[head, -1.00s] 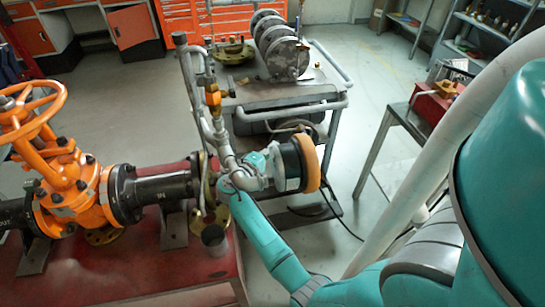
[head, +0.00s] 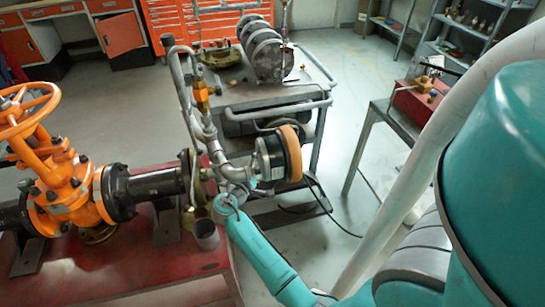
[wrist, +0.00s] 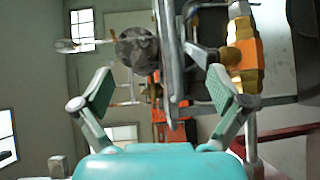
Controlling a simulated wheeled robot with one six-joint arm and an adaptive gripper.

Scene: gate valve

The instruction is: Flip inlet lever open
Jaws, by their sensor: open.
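An orange valve fitting with brass nuts (head: 202,98) sits on thin grey upright piping in the head view. It also shows at the upper right of the wrist view (wrist: 243,52). A long grey bar (wrist: 171,45) runs in the gap between my fingertips, nearer the right finger; contact is not clear. My gripper (wrist: 168,80) is open, its green-padded fingers spread and apparently empty.
A large orange gate valve with handwheel (head: 62,170) and black pipe (head: 155,183) stand on a red table (head: 150,265) at left. A round gauge-like part with an orange rim (head: 290,153) is beside the piping. A grey cart (head: 315,95) stands behind.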

